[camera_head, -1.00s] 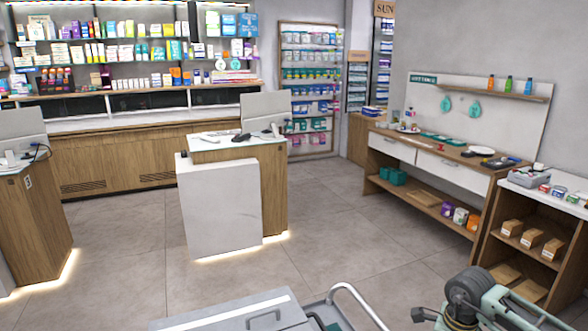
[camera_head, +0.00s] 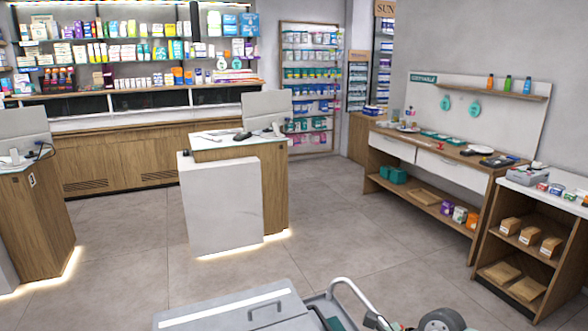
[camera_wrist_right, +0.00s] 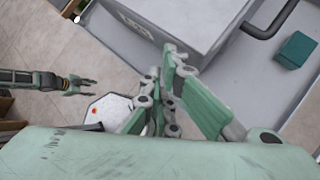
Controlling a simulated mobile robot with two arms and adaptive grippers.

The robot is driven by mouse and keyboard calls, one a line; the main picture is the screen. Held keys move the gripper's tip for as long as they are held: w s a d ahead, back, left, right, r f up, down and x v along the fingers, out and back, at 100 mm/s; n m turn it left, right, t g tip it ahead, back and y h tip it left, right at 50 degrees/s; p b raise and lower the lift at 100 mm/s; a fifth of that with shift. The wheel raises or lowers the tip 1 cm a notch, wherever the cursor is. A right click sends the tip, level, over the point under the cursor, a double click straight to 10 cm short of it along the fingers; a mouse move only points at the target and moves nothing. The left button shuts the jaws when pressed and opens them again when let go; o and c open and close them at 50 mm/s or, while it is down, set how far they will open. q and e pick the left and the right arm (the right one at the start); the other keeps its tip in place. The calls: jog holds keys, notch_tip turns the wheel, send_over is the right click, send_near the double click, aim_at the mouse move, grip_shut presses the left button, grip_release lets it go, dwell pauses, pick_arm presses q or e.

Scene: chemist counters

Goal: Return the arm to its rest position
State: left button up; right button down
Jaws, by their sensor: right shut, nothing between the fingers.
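My right gripper (camera_wrist_right: 168,72) shows large in the middle of the right wrist view. Its green and grey fingers are shut with nothing between them, and it appears above the grey tray area of my base. Part of my right arm (camera_head: 441,320) shows at the bottom edge of the head view, mostly cut off. My left gripper (camera_wrist_right: 80,85) shows small at the left of the right wrist view, at the end of its arm. Its fingers look apart and empty. Neither gripper shows in the head view.
A grey lidded box (camera_head: 235,313) with a handle stands in front of me; a teal box (camera_wrist_right: 296,50) lies beside it. A white-fronted counter (camera_head: 222,205) stands ahead, and a wooden shelf unit (camera_head: 480,259) at right. The floor (camera_head: 345,238) between them is clear.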

jog(key=s+a+r+m+t+y, duration=0.1)
jog(key=a+r+m+t+y, duration=0.15)
jog(key=a+r+y, duration=0.6)
notch_tip(320, 180, up, 8)
jog(key=w+a+f+m+t, duration=0.1)
jog(key=a+m+t, duration=0.2)
jog(key=m+t, duration=0.3)
jog(key=w+d+r+m+t+h, duration=0.35)
jog(key=d+m+t, duration=0.3)
jog(key=m, duration=0.55)
jog(key=s+d+f+m+h, duration=0.1)
jog(key=d+f+m+h, duration=0.6)
jog(key=d+m+h, duration=0.6)
jog(key=s+d+f+m+g+h, duration=0.1)
jog(key=s+d+f+m+g, duration=0.25)
jog(key=s+f+m, duration=0.4)
jog(key=s+a+f+m+g+y, duration=0.1)
jog(key=s+f+m+g, duration=0.1)
jog(key=s+f+g, duration=0.55)
jog(key=s+f+m+g, duration=0.15)
jog(key=s+f, duration=0.35)
jog(key=s, duration=0.6)
notch_tip(320, 180, down, 27)
jog(key=s+g, duration=0.2)
jog(key=s+d+f+g+b, duration=0.1)
jog(key=s+d+f, duration=0.1)
jog(key=s+f, duration=1.5)
jog(key=shift+s+d+n, duration=0.25)
jog(key=shift+d+n, duration=0.1)
jog(key=shift+d, duration=0.05)
